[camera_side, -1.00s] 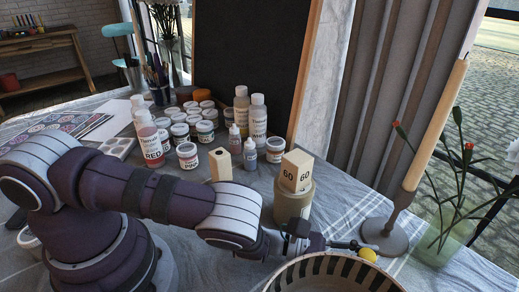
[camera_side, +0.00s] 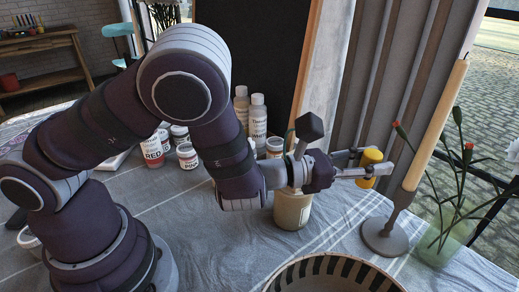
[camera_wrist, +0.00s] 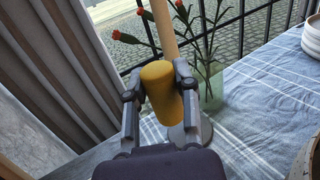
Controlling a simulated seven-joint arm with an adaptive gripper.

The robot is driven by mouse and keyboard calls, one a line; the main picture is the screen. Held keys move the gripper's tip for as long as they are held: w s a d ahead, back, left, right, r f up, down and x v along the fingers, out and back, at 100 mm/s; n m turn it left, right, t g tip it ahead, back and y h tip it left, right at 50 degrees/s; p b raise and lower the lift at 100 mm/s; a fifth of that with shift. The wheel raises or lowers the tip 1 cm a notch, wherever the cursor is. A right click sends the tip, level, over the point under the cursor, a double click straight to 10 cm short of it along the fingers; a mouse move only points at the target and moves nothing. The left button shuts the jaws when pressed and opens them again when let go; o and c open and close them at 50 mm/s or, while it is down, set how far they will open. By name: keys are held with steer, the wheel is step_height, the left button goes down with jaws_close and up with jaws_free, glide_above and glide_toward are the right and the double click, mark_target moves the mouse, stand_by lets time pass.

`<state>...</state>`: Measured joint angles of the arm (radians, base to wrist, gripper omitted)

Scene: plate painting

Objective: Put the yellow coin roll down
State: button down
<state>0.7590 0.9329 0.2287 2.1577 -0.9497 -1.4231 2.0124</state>
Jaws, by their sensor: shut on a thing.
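The yellow coin roll (camera_side: 370,163) is held in the air between the fingers of my gripper (camera_side: 368,162), to the right of my arm in the side view. In the wrist view the roll (camera_wrist: 164,90) is a plain yellow cylinder, slightly tilted. The fingers of my gripper (camera_wrist: 158,88) close on it from both sides. The roll is clear of the table, in front of the candle stand in the side view.
A candle stand (camera_side: 385,238) with a tall candle stands close by the roll. A glass vase with red flowers (camera_side: 446,236) is at right. Cloth between jar and stand is clear.

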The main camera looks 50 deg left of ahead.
steer(key=s+a+r+n+t+y, duration=0.1)
steer(key=s+a+r+n+y, duration=0.1)
steer(key=a+r+n+y, duration=0.4)
steer(key=s+a+r+n+y, duration=0.1)
steer(key=a+r+n+y, duration=0.15)
steer(key=a+y, duration=0.7)
steer(key=s+a+f+n+g+y, duration=0.3)
steer(key=a+f+n+g+y, duration=0.15)
steer(key=a, duration=0.25)
steer(key=s+a+f+n+g+y, duration=0.3)
steer(key=a+f+n+y, duration=0.1)
steer(key=a+f+n, duration=0.15)
steer(key=s+a+f+n+g+y, duration=0.1)
steer(key=s+a+f+n+g, duration=0.15)
steer(key=s+n+g, duration=0.4)
steer(key=s+a+f+n+g+y, duration=0.1)
steer(key=s+a+f+n+g, duration=0.2)
steer(key=s+g, duration=0.6)
steer(key=shift+g+h, duration=0.3)
steer(key=f, duration=0.2)
steer(key=s+f, duration=0.1)
steer(key=f, duration=0.1)
steer(key=a+f, duration=0.1)
steer(key=f, duration=0.2)
steer(key=shift+s+f, duration=0.1)
steer(key=shift+s, duration=0.1)
steer(key=c, duration=0.8)
jaws_free()
steer(key=shift+f, duration=0.1)
